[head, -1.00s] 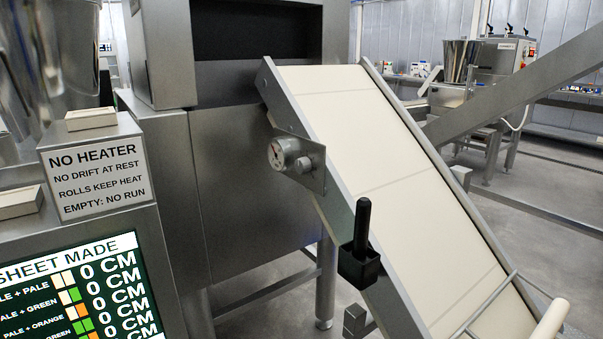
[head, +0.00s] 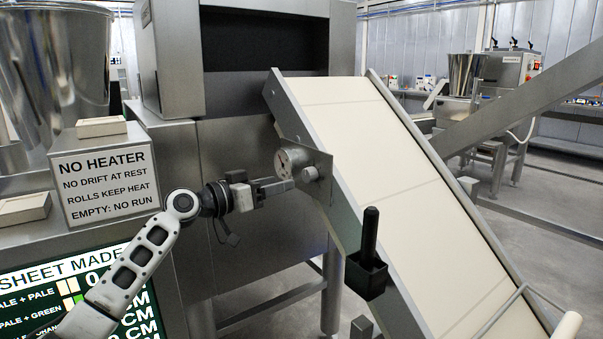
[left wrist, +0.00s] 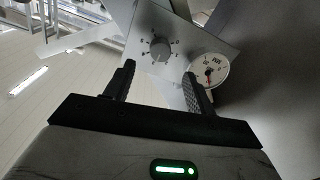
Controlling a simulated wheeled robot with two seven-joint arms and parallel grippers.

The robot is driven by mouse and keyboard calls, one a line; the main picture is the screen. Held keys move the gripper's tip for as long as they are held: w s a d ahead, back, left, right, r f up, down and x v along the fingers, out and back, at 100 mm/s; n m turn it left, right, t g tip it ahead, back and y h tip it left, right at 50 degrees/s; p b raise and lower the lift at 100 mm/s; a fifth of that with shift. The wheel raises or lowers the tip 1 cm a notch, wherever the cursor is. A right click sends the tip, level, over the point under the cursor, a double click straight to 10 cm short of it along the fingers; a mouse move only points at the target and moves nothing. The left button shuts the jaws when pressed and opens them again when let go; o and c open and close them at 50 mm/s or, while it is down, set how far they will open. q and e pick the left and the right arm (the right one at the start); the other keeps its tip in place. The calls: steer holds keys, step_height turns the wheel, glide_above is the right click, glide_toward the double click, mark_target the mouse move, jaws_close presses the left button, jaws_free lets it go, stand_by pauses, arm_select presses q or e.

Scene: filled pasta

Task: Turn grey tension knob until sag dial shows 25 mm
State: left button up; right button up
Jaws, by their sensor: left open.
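The grey tension knob (left wrist: 159,50) sits on a metal plate on the side of the sloping conveyor. It shows in the left wrist view with marks around it, and in the head view (head: 311,174) just past my gripper. The round white sag dial (left wrist: 209,70) is beside it, partly covered by one finger; its needle shows but the reading is too small to tell. My left gripper (left wrist: 158,82) is open and empty, its fingers short of the knob, one toward each side of it. In the head view my left gripper (head: 287,186) partly hides the dial (head: 290,158). My right gripper is out of view.
The pale conveyor belt (head: 390,170) slopes down to the right. A black holder with a dark handle (head: 367,270) is fixed on its near side. A labelled sign (head: 103,184) and a screen (head: 85,290) stand at left.

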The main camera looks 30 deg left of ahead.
mark_target(306, 177)
arm_select(q)
steer(key=p+x, duration=0.1)
steer(key=x, duration=0.6)
steer(key=shift+w+d+f, duration=0.1)
steer(key=shift+w, duration=0.2)
steer(key=c, duration=1)
